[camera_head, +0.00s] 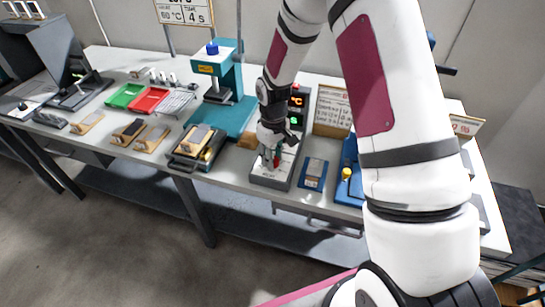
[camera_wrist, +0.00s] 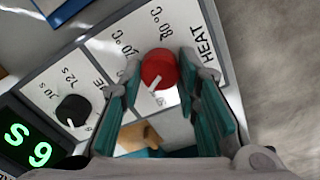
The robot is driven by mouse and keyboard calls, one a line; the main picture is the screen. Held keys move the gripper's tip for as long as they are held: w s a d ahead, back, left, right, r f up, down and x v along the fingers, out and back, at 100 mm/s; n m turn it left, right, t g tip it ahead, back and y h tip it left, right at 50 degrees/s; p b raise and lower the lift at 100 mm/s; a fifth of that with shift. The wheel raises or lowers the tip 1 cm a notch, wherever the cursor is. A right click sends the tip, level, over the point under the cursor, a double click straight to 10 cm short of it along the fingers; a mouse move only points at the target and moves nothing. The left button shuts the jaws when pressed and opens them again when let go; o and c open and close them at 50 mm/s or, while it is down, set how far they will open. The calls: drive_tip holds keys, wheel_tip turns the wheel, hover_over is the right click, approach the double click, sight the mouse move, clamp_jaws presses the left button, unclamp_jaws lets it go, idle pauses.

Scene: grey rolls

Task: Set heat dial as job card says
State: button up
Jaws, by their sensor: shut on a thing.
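The red heat dial (camera_wrist: 158,70) sits on a white panel marked HEAT, with degree marks around it. Its white pointer line faces the lower left in the wrist view. My gripper (camera_wrist: 162,78) is shut on the dial, one teal finger on each side. In the head view my gripper (camera_head: 271,158) is low over the front of the control box (camera_head: 268,177), and the dial is mostly hidden. A hanging job card (camera_head: 184,12) is cut off at the top; it seems to read HEAT 60 °C and TIME 4 s, first digit unclear.
A black dial (camera_wrist: 73,110) with second marks is beside the red one. A green display (camera_wrist: 27,145) shows a digit and S. Trays (camera_head: 148,99) lie farther left.

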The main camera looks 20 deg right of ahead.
drive_tip(key=m, duration=0.5)
drive_tip(key=shift+b, duration=0.3)
drive_tip(key=shift+m, duration=0.4)
drive_tip(key=o, duration=1.2)
drive_tip(key=shift+c, duration=0.2)
drive_tip(key=shift+r, duration=0.1)
wheel_tip(320, 180, up, 12)
